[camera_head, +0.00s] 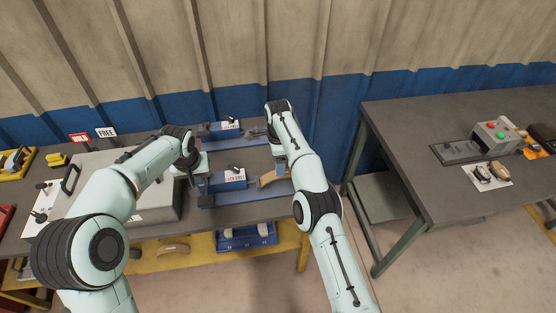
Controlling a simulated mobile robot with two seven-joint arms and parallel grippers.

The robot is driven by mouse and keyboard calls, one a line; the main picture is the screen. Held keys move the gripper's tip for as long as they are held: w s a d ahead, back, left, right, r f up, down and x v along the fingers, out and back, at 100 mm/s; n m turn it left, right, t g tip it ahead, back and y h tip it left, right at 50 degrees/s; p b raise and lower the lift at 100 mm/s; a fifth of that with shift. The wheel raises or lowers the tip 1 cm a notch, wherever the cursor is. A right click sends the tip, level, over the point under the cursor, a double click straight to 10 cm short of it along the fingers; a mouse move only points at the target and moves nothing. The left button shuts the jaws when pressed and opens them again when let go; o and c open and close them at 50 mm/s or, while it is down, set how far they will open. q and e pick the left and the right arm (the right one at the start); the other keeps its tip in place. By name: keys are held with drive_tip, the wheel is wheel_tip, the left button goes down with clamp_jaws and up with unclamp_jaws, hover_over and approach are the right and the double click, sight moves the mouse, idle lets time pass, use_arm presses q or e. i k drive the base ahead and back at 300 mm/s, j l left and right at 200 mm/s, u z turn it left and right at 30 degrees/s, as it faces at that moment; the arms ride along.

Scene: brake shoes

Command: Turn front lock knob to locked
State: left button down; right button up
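Two blue fixtures stand on the left workbench. The front fixture (222,184) has a white and red label and a small dark lock knob (237,170) on top. The label is too small to read surely. My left gripper (195,180) points down just left of the front fixture, apart from the knob. A tan curved brake shoe (272,179) lies at the right end of the front fixture. My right gripper (281,171) is over the brake shoe, and its fingers are mostly hidden by its arm. The finger gap of either gripper is too small to judge.
The rear fixture (218,128) has a similar dark knob (232,121). A grey box (150,212) with HOLD and FREE signs (105,132) behind it stands left. A blue tray (232,241) sits below the bench. A second table (410,125) with a button box (495,137) is right.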

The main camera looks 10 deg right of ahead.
sight(235, 170)
drive_tip(key=k, duration=1)
